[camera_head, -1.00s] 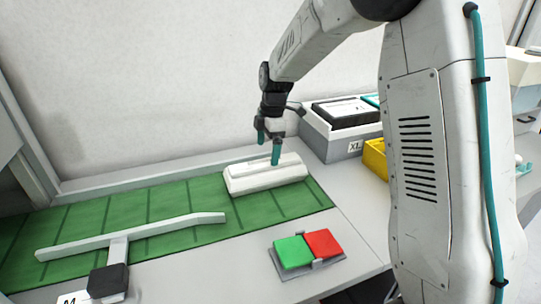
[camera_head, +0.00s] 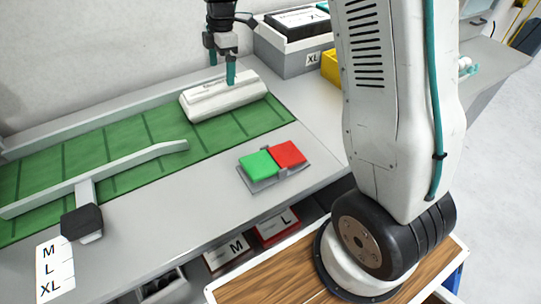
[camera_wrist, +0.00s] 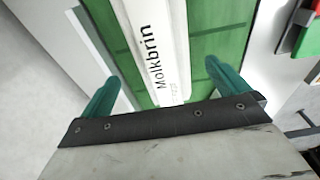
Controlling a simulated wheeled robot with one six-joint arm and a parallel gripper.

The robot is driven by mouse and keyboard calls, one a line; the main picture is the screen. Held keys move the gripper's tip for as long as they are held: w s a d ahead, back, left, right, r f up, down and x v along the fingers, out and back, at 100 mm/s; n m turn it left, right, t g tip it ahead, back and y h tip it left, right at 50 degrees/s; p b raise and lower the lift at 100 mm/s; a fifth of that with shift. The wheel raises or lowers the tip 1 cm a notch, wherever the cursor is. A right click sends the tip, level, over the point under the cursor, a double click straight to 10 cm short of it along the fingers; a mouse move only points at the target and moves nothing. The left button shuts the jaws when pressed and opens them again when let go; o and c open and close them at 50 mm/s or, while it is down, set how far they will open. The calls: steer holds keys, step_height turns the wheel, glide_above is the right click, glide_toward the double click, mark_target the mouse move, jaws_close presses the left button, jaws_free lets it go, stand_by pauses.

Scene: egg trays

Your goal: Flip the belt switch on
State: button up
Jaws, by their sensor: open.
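The belt switch (camera_head: 274,164) sits on the grey counter in front of the green belt, with a green half on the left and a red half on the right. It also shows in part at the upper right of the wrist view (camera_wrist: 305,30). My gripper (camera_head: 222,68) is above the far side of the belt, over a white carton, and well apart from the switch. In the wrist view my gripper (camera_wrist: 162,88) has its teal fingers spread wide, with nothing held between them. The white carton (camera_head: 225,100) lies on the green belt (camera_head: 150,128).
A grey diverter bar (camera_head: 95,180) with a black knob (camera_head: 82,222) crosses the belt at left. An M, L, XL label (camera_head: 55,268) is at the counter's front left. A grey XL box (camera_head: 285,60) and yellow bin (camera_head: 331,66) stand at the back. Counter around the switch is clear.

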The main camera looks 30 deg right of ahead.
steer(key=shift+r, duration=0.1)
steer(key=c, duration=0.5)
steer(key=s+r+m, duration=0.2)
steer(key=s+r, duration=0.3)
steer(key=shift+d, duration=0.15)
steer(key=c, duration=1.5)
steer(key=s+r+m, duration=0.1)
steer(key=s+r, duration=0.1)
steer(key=s, duration=0.1)
steer(key=s+r+m, duration=0.2)
steer(key=s, duration=0.2)
steer(key=s+r+m, duration=0.2)
steer(key=s, duration=0.2)
steer(key=shift+s+d+r+t+h, duration=0.2)
steer(key=shift+d+t+h, duration=0.1)
jaws_close()
steer(key=s+d+m, duration=0.1)
steer(key=s+m, duration=1)
steer(key=s, duration=1)
steer(key=shift+s+d+t+h, duration=0.25)
steer(key=shift+s+t+h, duration=0.05)
steer(key=shift+s+h, duration=0.1)
